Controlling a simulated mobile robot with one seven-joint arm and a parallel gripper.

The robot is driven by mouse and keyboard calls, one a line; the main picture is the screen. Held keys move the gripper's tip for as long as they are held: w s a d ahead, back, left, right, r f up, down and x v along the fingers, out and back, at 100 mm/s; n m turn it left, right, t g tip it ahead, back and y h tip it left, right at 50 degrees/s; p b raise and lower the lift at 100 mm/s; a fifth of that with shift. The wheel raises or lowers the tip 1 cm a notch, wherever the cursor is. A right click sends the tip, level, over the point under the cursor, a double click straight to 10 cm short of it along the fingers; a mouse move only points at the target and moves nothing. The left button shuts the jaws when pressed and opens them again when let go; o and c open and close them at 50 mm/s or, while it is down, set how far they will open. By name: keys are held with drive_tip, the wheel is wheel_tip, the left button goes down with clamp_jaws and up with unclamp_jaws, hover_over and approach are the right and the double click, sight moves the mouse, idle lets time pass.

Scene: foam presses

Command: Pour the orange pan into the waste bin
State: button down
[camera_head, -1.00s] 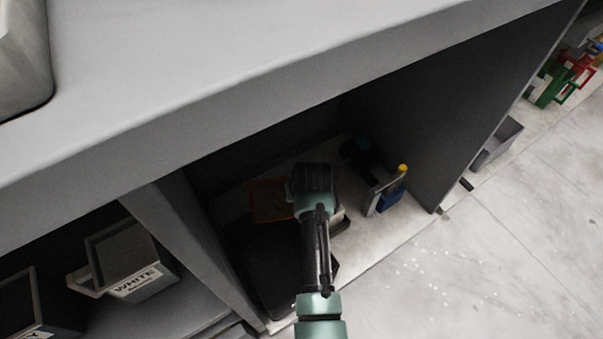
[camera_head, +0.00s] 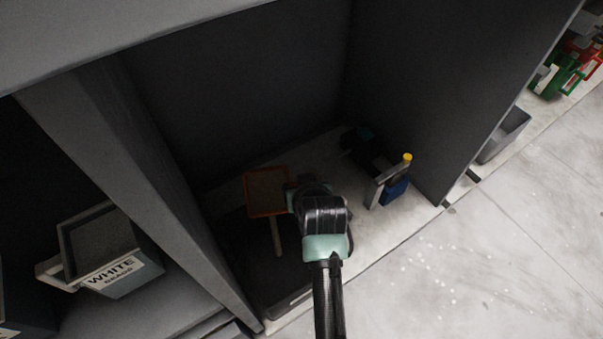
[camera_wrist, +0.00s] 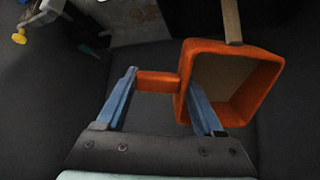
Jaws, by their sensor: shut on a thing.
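The orange pan (camera_head: 248,194) has a square orange rim and a dull brown inside, and is over the dark container in the compartment under the bench. In the wrist view the pan (camera_wrist: 263,90) is tilted with its opening showing, and its short orange handle lies between the blue fingers. My gripper (camera_wrist: 160,80) is shut on this handle; in the head view my wrist largely hides the fingers. A broad black container (camera_head: 240,262) lies below the pan; I cannot tell for sure whether it is the waste bin.
A pale stick (camera_head: 277,237) shows below the pan. A grey bracket with a yellow-topped blue object (camera_head: 394,188) stands to the right. Dark compartment walls (camera_head: 410,90) close in on both sides.

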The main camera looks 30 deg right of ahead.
drive_tip(key=shift+s+f+b, duration=0.1)
drive_tip(key=shift+f+b, duration=0.05)
drive_tip(key=shift+b, duration=0.35)
drive_tip(key=t+b, duration=0.1)
drive_tip(key=b, duration=0.1)
drive_tip(key=s+t+h+b, duration=0.1)
drive_tip(key=t+b, duration=0.1)
drive_tip(key=shift+s+a+t, duration=0.1)
drive_tip(key=shift+a+t, duration=0.2)
drive_tip(key=t+b, duration=0.1)
drive_tip(key=b, duration=0.1)
drive_tip(key=s+t+h+b, duration=0.1)
drive_tip(key=b, duration=0.2)
drive_tip(key=shift+a+f, duration=0.15)
drive_tip(key=shift+s+a+f+t+h+b, duration=0.1)
drive_tip(key=shift+s+t+h+b, duration=0.15)
drive_tip(key=shift+t, duration=0.25)
drive_tip(key=shift+s+a+t+h+b, duration=0.15)
drive_tip(key=shift+t+b, duration=0.15)
drive_tip(key=shift+t, duration=0.2)
drive_tip(key=shift+w+d, duration=0.1)
drive_tip(key=shift+t, duration=0.3)
idle(0.3)
